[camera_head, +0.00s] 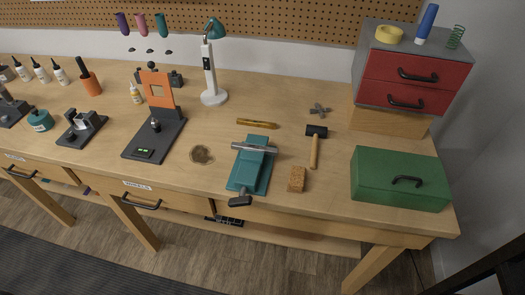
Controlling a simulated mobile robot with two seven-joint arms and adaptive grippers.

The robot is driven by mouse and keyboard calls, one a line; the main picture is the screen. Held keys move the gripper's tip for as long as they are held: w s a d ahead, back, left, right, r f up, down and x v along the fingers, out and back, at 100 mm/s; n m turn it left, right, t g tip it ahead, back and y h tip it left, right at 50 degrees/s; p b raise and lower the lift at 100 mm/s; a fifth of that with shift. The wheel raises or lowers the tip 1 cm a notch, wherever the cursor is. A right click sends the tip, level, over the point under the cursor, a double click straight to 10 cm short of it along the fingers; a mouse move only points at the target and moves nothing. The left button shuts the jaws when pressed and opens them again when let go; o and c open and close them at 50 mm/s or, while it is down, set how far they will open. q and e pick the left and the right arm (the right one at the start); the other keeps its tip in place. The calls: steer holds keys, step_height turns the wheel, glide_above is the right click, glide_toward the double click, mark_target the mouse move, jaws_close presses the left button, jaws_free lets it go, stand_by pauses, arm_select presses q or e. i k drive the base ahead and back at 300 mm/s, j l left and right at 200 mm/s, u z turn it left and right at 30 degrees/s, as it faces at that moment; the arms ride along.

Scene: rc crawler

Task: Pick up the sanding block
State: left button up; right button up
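A small tan-brown speckled block (297,179), which looks like the sanding block, lies on the wooden workbench (340,190) near its front edge. It is just right of the teal vise (250,172) and left of the green toolbox (400,180), apart from both. A mallet (315,146) with a black head and wooden handle lies just behind it. The block's top and front are unobstructed. Neither of my grippers shows in the head view.
A red-drawer cabinet (414,72) stands on a wooden base at the back right. A white lamp (211,70), a black stand with an orange frame (158,90), a brass-coloured bar (257,124) and several bottles stand or lie elsewhere. Bare bench surface lies between block and toolbox.

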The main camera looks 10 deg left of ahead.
mark_target(296, 179)
steer(key=j, duration=0.75)
steer(key=k+j+z, duration=0.15)
steer(key=j, duration=1.3)
steer(key=z, duration=0.05)
